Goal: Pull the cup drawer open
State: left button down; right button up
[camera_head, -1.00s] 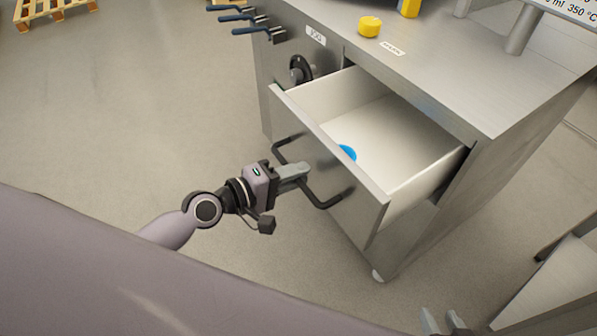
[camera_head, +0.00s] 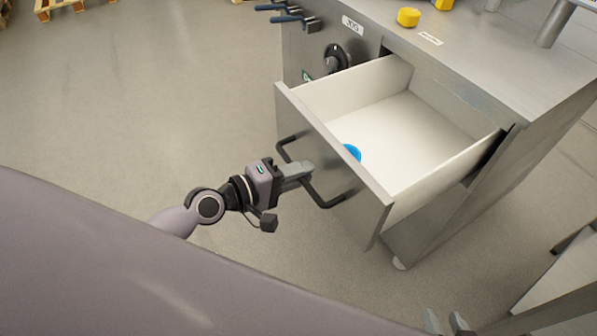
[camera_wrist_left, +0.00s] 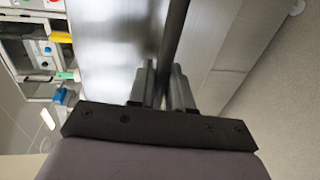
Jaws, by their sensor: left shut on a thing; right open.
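The cup drawer (camera_head: 405,122) is pulled well out of the steel cabinet, and its white inside shows. A blue round thing (camera_head: 352,151), partly hidden by the drawer front, lies inside near the front. My left gripper (camera_head: 304,170) is shut on the dark bar handle (camera_head: 322,200) of the drawer front. In the left wrist view the handle bar (camera_wrist_left: 174,45) runs between the two fingers (camera_wrist_left: 163,85). My right gripper (camera_head: 447,322) shows only its fingertips at the bottom edge, apart and empty.
The steel cabinet (camera_head: 475,75) carries a yellow round piece (camera_head: 408,17) and a label on top. A black knob (camera_head: 338,57) and blue-handled levers (camera_head: 295,16) are on its left side. A pale surface (camera_head: 560,290) stands at lower right. The floor (camera_head: 150,100) on the left is clear.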

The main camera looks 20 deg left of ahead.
pick_arm(q)
jog(key=c, duration=1.2)
grip_release()
jog(key=shift+c, duration=0.2)
jog(key=b+v, duration=0.1)
jog(key=v, duration=0.6)
jog(key=shift+f, duration=0.1)
